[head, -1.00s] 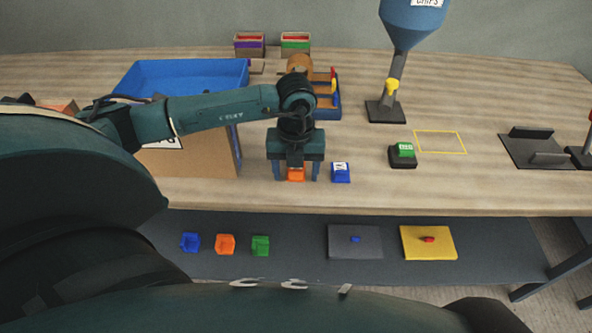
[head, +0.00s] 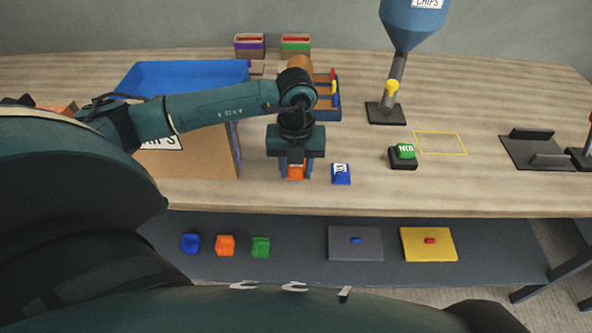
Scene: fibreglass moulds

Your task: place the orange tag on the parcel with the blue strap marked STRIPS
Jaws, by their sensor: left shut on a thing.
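My left gripper (head: 296,177) is shut on a small orange piece (head: 296,172) at the table's front, with a finger on each side. The fingers hide much of the piece, so I cannot tell if it is the tag. Another small orange piece (head: 225,245) lies on the lower shelf. My right gripper is not in view.
A blue labelled block (head: 341,174) sits close right of the gripper. A green block on a black base (head: 403,160) is farther right. Two small boxes, purple-banded (head: 249,46) and green-banded (head: 295,46), stand at the back.

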